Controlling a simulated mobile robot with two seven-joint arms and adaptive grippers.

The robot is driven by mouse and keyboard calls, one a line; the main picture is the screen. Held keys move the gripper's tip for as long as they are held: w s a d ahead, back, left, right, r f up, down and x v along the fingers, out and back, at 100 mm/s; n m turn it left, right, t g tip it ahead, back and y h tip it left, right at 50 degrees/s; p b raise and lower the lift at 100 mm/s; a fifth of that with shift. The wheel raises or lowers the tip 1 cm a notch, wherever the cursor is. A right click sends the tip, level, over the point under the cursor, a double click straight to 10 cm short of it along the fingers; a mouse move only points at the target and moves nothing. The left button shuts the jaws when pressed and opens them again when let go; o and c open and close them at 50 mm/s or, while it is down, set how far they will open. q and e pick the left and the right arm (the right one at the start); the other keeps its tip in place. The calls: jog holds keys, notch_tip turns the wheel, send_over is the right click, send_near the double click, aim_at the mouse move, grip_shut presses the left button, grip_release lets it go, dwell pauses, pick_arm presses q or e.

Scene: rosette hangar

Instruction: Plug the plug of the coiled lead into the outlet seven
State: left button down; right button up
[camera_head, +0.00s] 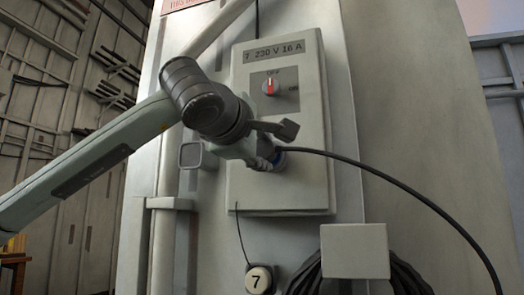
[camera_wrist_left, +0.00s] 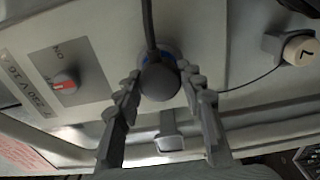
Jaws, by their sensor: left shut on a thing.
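The outlet box (camera_head: 300,120) is a grey panel labelled "7 230 V 16 A". My left gripper (camera_head: 268,158) is at its lower middle, shut on the plug. In the left wrist view the dark round plug (camera_wrist_left: 160,82) sits between the two fingers of the gripper (camera_wrist_left: 160,92). A blue ring (camera_wrist_left: 173,57) shows just behind the plug, at the outlet. The plug is lined up in front of it, but I cannot tell how deep it sits. The black lead (camera_head: 400,187) arcs from the plug down to the right. My right gripper is out of view.
A rotary switch (camera_head: 270,86) above the outlet has its red mark toward OFF. A round cap marked 7 (camera_head: 258,280) hangs on a thin cord below the box. A grey bracket (camera_head: 355,250) holds the coiled lead (camera_head: 405,278) at lower right.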

pick_arm(q)
jog(key=shift+b, duration=0.6)
dwell(0.7)
jog(key=shift+w+d, duration=0.2)
jog(key=shift+w, duration=0.4)
jog(key=c, duration=0.9)
grip_release()
jog(key=v, duration=1.2)
